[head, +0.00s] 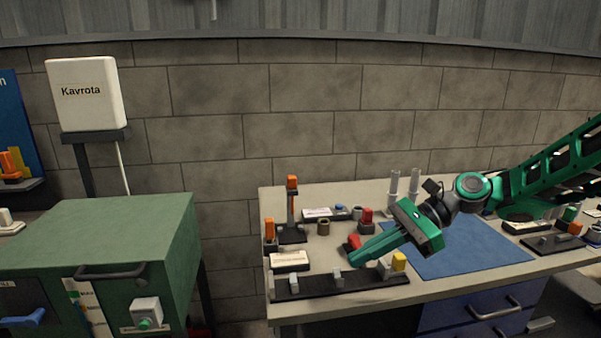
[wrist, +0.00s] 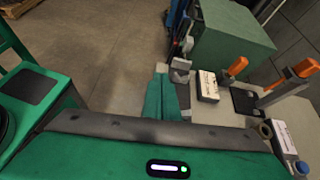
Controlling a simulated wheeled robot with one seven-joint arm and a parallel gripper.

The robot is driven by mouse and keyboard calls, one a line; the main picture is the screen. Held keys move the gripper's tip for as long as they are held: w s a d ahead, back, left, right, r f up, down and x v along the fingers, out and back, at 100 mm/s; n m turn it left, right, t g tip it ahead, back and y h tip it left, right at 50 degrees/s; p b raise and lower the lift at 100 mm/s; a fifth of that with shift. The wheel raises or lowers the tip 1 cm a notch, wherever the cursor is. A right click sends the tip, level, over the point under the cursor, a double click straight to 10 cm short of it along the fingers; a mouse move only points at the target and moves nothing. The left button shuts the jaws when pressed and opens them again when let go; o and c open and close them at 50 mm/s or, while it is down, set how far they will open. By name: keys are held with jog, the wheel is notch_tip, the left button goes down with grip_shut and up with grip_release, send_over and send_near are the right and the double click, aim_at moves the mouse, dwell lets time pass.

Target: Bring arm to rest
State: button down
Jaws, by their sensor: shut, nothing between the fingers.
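My green arm reaches in from the right in the head view, over the workbench (head: 440,288). My gripper (head: 352,259) points left and slightly down above the front of the bench, near a black strip (head: 315,288) with small grey blocks on it. Its two green fingers lie together with nothing between them. In the wrist view the closed fingers (wrist: 161,95) show in the middle, with the bench's end and the floor beyond. A red part (head: 353,241) sits just behind the fingers; I cannot tell whether they touch it.
A blue mat (head: 465,250) lies under my arm. Orange-handled tools (head: 291,195), a white labelled box (head: 289,261), a yellow block (head: 399,261) and grey posts (head: 414,183) stand on the bench. A green cabinet (head: 110,230) stands left, across a gap.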

jog(key=s+d+f+n+t+h, duration=0.1)
jog(key=s+d+f+n+h, duration=0.1)
jog(key=s+d+f+h, duration=0.3)
jog(key=s+d+f+n+t+h, duration=0.1)
jog(key=d+f+n+h, duration=0.1)
jog(key=d, duration=0.5)
jog(key=s+d+r+n+h, duration=0.1)
jog(key=s+d+n+h, duration=0.3)
jog(key=s+d, duration=1.1)
jog(key=s, duration=0.2)
jog(key=shift+s+d+r+n+h, duration=0.25)
jog(key=shift+s+d+n+h, duration=0.05)
jog(key=shift+s+n, duration=0.1)
